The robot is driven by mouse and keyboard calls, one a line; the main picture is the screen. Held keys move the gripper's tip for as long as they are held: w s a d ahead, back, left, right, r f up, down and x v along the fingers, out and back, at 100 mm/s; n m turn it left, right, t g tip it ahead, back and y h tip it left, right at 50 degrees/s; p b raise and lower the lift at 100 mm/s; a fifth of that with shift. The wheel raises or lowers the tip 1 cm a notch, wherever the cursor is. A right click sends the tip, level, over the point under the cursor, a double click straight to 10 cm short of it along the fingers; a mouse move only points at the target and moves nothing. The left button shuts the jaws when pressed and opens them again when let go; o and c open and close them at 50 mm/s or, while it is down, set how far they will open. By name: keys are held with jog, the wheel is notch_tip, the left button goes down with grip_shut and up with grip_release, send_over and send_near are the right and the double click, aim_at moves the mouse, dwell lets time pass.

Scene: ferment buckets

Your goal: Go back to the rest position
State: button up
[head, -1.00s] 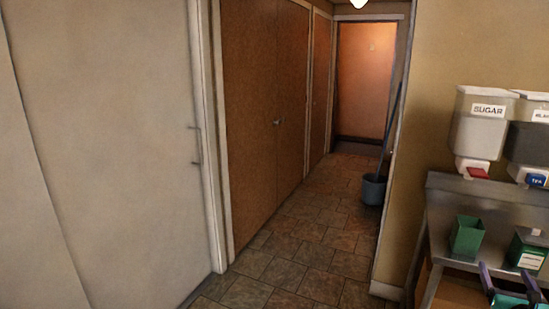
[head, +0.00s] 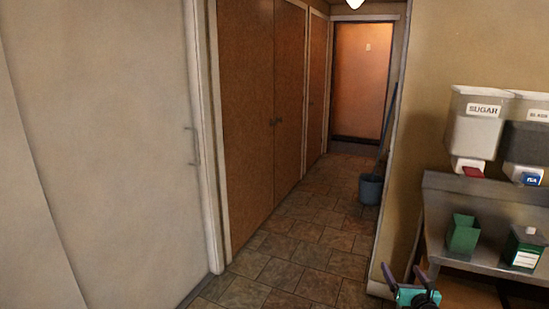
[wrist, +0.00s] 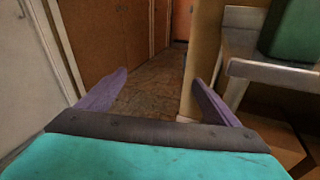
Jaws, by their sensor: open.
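My gripper (head: 402,274) is at the lower right of the head view, in front of and below the metal counter (head: 436,212). In the wrist view my gripper (wrist: 150,90) shows its two purple fingers spread wide, with nothing between them. Past the fingers lie the tiled corridor floor and brown doors.
A green open container (head: 463,236) and a green box with a white label (head: 525,250) stand on the counter. A SUGAR dispenser (head: 474,130) and a darker dispenser (head: 525,142) hang above. A bucket (head: 370,189) stands in the corridor.

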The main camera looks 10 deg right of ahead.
jog(key=w+a+f+m+g+y, duration=0.1)
jog(key=w+a+f+m, duration=0.15)
jog(key=a+f, duration=0.55)
jog(key=w+a+f+m+g+y, duration=0.1)
jog(key=w+a+f, duration=0.4)
jog(key=a, duration=0.5)
jog(key=s+a+f+m+g, duration=0.2)
jog(key=s+a+f+m, duration=0.1)
jog(key=a+f, duration=0.4)
jog(key=s+a+f+m+g, duration=0.3)
jog(key=a+f+m, duration=0.15)
jog(key=f, duration=0.45)
jog(key=s+a+f+m+g, duration=0.35)
jog(key=s+f, duration=0.25)
jog(key=s, duration=0.2)
jog(key=s+a+f+m+g, duration=0.3)
jog(key=s+a+f+m, duration=0.2)
jog(key=s+f, duration=0.3)
jog(key=s+a+r+m+g+y, duration=0.1)
jog(key=s+m+g, duration=0.3)
jog(key=s, duration=0.5)
jog(key=s+a+r+m+g+y, duration=0.1)
jog(key=s+a+m+g, duration=0.2)
jog(key=s+m, duration=0.5)
jog(key=shift+s+a+r+g, duration=0.15)
jog(key=shift+s+a+g, duration=0.1)
jog(key=shift+s+g, duration=0.5)
